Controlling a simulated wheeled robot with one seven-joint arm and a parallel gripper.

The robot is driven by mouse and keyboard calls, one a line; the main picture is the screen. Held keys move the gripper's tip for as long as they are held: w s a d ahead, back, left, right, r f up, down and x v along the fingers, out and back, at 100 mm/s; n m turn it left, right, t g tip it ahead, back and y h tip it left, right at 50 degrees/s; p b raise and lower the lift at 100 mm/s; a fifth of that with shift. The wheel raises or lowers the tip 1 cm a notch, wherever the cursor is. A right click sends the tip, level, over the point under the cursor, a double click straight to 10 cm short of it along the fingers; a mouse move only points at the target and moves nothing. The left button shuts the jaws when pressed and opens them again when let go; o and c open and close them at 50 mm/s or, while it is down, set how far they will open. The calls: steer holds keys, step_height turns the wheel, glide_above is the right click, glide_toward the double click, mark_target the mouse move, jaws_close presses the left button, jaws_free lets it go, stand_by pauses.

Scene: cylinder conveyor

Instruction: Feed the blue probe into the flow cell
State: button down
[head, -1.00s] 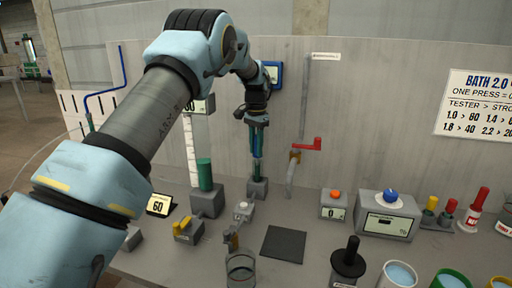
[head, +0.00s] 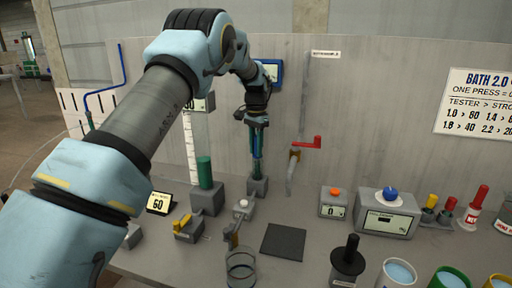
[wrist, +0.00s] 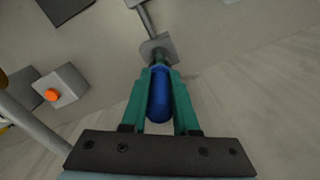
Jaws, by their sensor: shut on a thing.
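The blue probe (wrist: 158,95) is held between the two teal fingers of my gripper (wrist: 158,72) in the wrist view. In the head view my gripper (head: 257,172) points straight down at the back of the bench, and a strip of the probe (head: 256,143) shows between the fingers. A small grey block (head: 257,187), which looks like the flow cell, stands directly below the fingertips. It also shows beyond the fingertips in the wrist view (wrist: 152,46).
A grey pipe with a red lever (head: 308,143) stands right of my gripper. A green cylinder (head: 204,172) on a grey block stands to the left. A dark pad (head: 283,242), a glass beaker (head: 240,268) and a box with an orange button (head: 334,203) are nearer the front.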

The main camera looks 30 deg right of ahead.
steer(key=shift+f, duration=0.45)
steer(key=shift+f, duration=0.1)
stand_by(0.9)
steer(key=c, duration=0.6)
jaws_free()
step_height(320, 180, up, 11)
steer(key=b, duration=0.3)
steer(key=shift+f, duration=0.1)
steer(key=shift+s, duration=0.1)
